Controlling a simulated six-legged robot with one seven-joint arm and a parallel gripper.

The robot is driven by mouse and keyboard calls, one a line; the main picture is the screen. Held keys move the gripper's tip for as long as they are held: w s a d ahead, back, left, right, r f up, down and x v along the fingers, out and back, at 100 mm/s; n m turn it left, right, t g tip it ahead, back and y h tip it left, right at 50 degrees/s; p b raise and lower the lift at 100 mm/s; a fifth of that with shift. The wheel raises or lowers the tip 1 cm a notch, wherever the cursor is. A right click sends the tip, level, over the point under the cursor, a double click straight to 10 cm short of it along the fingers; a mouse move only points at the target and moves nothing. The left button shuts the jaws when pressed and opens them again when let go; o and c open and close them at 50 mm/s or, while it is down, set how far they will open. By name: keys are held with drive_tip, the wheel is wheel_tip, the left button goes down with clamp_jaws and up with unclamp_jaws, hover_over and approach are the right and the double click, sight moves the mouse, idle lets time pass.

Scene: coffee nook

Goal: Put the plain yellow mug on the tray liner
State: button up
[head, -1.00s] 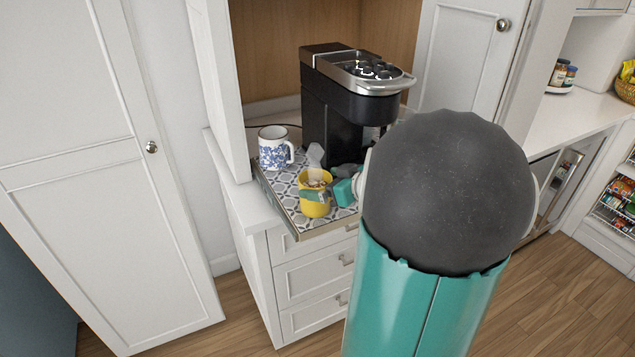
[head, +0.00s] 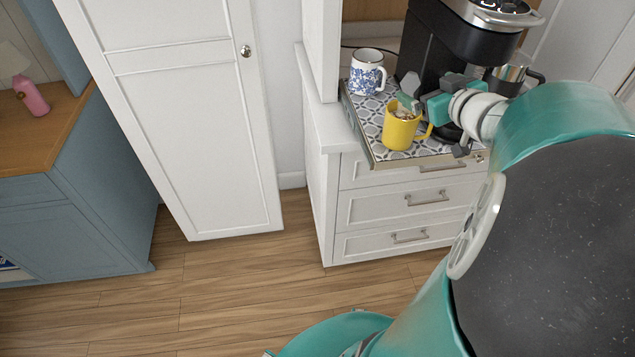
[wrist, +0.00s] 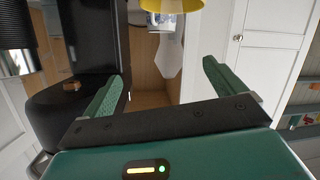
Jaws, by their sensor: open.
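The plain yellow mug (head: 400,132) stands upright on the patterned grey-and-white tray liner (head: 370,112), near its front edge, in the head view. Its handle points right, and pale and brownish contents show at its mouth. My gripper (head: 408,96) is just above and behind the mug's rim in that view. In the wrist view my gripper (wrist: 163,76) has its two green fingers spread with nothing between them. Part of the yellow mug (wrist: 172,4) shows at the top edge there, beyond the fingertips.
A blue-and-white speckled mug (head: 367,72) stands on the liner's back left. A black coffee machine (head: 442,50) stands behind and right, close to my gripper. A white cabinet side (head: 322,50) bounds the left. The wooden floor (head: 220,285) in front is clear.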

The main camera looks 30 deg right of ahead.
drive_tip(key=w+a+r+m+g+h, duration=0.1)
drive_tip(key=a+r+m+g+h, duration=0.25)
drive_tip(key=a, duration=0.65)
drive_tip(key=s+a+f+n+g+y, duration=0.1)
drive_tip(key=s+a+f+y, duration=0.1)
drive_tip(key=s+a, duration=0.2)
drive_tip(key=s+a+f+n+g+y, duration=0.1)
drive_tip(key=s+a+f+g+y, duration=0.1)
drive_tip(key=a, duration=0.8)
drive_tip(key=s+a+f+n+g+y, duration=0.1)
drive_tip(key=s+a+f+g+y, duration=0.1)
drive_tip(key=s+a+f, duration=0.2)
drive_tip(key=s+a, duration=0.1)
drive_tip(key=a, duration=0.2)
drive_tip(key=shift+s+a, duration=0.3)
drive_tip(key=shift+a, duration=0.05)
